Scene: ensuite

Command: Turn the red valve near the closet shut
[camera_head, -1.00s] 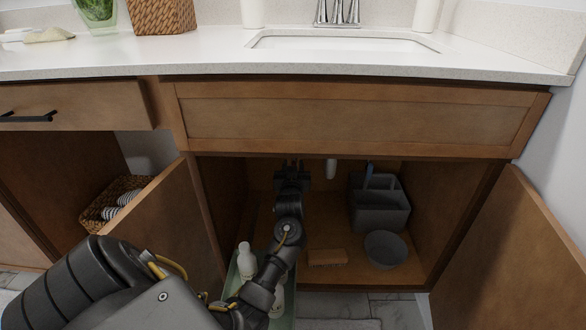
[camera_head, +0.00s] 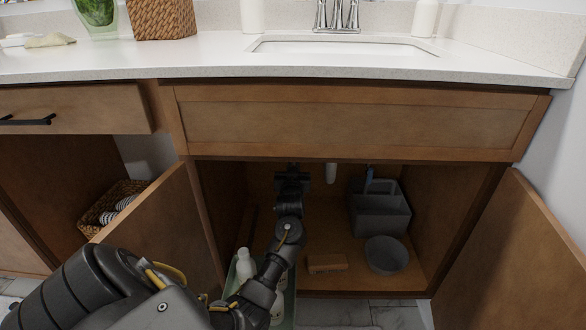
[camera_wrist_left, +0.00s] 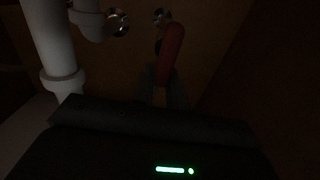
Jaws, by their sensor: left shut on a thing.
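In the left wrist view a red valve handle (camera_wrist_left: 171,52) stands out against the dark back wall of the open under-sink cabinet. My left gripper (camera_wrist_left: 162,88) is shut on the handle's near end, its two dark fingers on either side of it. A chrome fitting (camera_wrist_left: 159,16) shows just behind the handle's top. In the head view my left arm reaches into the cabinet, and the left gripper (camera_head: 292,174) is near the back wall. The valve is hidden there behind the gripper. My right gripper is not in view.
White drain pipes (camera_wrist_left: 56,40) run left of the valve, with another chrome fitting (camera_wrist_left: 119,22) beside them. A grey caddy (camera_head: 380,215), a grey bowl (camera_head: 386,255) and a brown block (camera_head: 327,263) sit on the cabinet floor. The right door (camera_head: 505,255) stands open.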

